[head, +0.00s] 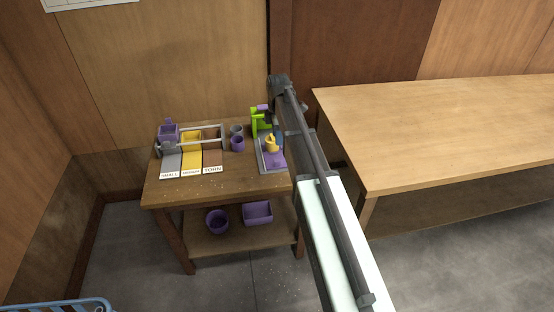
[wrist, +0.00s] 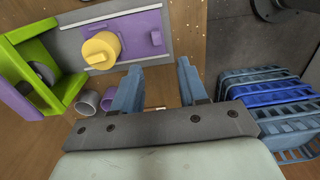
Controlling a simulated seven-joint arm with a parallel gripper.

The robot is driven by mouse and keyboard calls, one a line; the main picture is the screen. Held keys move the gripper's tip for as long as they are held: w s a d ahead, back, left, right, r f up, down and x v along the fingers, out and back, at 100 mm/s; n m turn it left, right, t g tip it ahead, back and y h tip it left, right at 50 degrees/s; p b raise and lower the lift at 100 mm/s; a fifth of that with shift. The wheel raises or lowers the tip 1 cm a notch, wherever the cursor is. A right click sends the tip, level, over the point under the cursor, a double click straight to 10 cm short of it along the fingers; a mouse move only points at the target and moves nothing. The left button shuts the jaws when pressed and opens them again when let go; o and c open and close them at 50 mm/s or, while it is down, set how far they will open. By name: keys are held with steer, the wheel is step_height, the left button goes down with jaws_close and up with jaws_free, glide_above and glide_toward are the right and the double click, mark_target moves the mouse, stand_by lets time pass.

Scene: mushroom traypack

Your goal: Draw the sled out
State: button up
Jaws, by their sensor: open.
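The sled looks to be the purple plate (wrist: 148,38) lying on a grey base (wrist: 180,20) in the wrist view. A yellow round piece (wrist: 101,49) sits on its left part. A bright green frame (wrist: 50,85) stands at the left end of the base. In the head view the purple plate (head: 272,161) is at the right side of the small table, by the green frame (head: 258,122). My gripper (wrist: 159,66) is open and empty, its two blue-grey fingers just off the near edge of the base. My arm partly hides this spot in the head view.
Two small cups (wrist: 88,101) stand near the green frame. A rack with lanes labelled SMALL, MEDIUM and TORN (head: 191,160) fills the table's left. Purple containers (head: 257,212) sit on the lower shelf. Blue crates (wrist: 275,95) are at right in the wrist view.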

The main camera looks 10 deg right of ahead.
mark_target(277, 160)
steer(key=f, duration=1.3)
steer(key=shift+w, duration=0.35)
steer(key=shift+c, duration=0.4)
jaws_close()
